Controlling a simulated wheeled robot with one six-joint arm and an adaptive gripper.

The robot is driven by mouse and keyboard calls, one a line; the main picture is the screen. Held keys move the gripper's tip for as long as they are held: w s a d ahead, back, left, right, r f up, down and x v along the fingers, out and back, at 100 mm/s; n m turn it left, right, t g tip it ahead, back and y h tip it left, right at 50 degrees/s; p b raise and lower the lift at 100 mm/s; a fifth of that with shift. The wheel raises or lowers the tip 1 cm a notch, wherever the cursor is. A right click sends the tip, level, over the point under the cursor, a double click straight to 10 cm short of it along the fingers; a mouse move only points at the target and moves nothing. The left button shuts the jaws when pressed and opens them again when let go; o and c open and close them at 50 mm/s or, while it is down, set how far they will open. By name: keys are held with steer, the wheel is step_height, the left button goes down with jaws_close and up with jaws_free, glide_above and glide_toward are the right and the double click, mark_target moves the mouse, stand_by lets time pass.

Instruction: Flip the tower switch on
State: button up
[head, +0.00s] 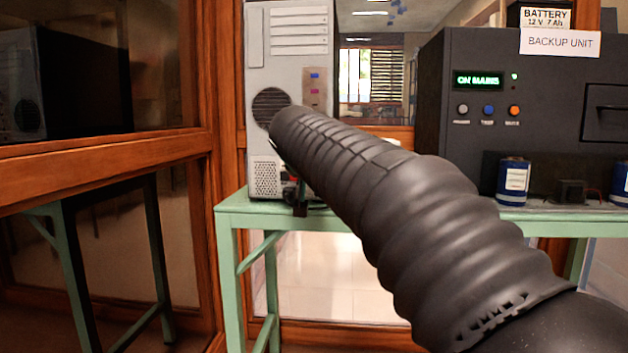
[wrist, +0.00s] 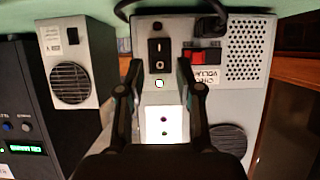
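The light grey tower (head: 290,45) stands on the green table, its lower part covered by my arm in the head view. In the wrist view, which looks upside down, the tower's panel (wrist: 148,98) fills the middle. A black rocker switch (wrist: 158,53) with white marks sits on it; which way it is pressed I cannot tell. My gripper (wrist: 158,70) is open and empty, one finger on each side of the rocker switch in the picture. Contact cannot be judged.
Beside the rocker are a red switch (wrist: 203,57), a voltage label (wrist: 205,76) and a plugged black cable (wrist: 211,24). A smaller grey box (wrist: 92,58) stands left in the wrist view. The black backup unit (head: 560,95) and blue battery (head: 512,181) stand right on the table (head: 234,205).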

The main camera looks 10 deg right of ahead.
steer(key=v, duration=0.7)
steer(key=shift+s, duration=0.2)
steer(key=shift+r, duration=0.15)
steer(key=s+a+f+n+g+y+p, duration=0.1)
steer(key=s+f+n+g, duration=0.2)
steer(key=f, duration=0.5)
steer(key=s+f+n+g+y+p, duration=0.1)
steer(key=s+f+n, duration=0.1)
steer(key=s+f, duration=0.45)
steer(key=s+d+f+g+p, duration=0.1)
steer(key=s+f+p, duration=0.2)
steer(key=s, duration=0.4)
steer(key=s+d+f+m+y+p, duration=0.1)
steer(key=s+f+p, duration=0.2)
steer(key=s, duration=0.4)
steer(key=s+d+f+g+y+p, duration=0.1)
steer(key=s+d+f+p, duration=0.1)
steer(key=s, duration=0.5)
steer(key=shift+f+g+p, duration=0.3)
steer(key=shift+f+p, duration=0.1)
steer(key=shift+f, duration=0.3)
steer(key=shift+d, duration=0.1)
